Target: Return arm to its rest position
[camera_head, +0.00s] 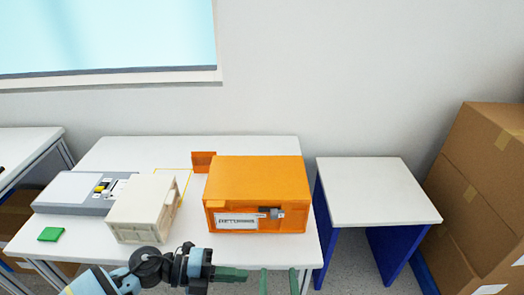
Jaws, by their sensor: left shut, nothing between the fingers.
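A grey box (72,190) with a small panel of yellow and black controls (102,188) lies on the left part of the white table (250,149). The rotary switch cannot be made out for certain. My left gripper (240,274) reaches in from the lower left at the table's front edge, below the orange box. Its green fingers are together and empty. My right gripper (278,281) shows only as two green fingers at the bottom edge, pointing up and apart, with nothing between them. The rest of it is out of the frame.
A cream bin (137,212) and an orange box (257,180) with a white label stand on the table. A green block (50,234) lies at front left. An empty white table with blue legs (372,190) stands right, near stacked cardboard boxes (482,190).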

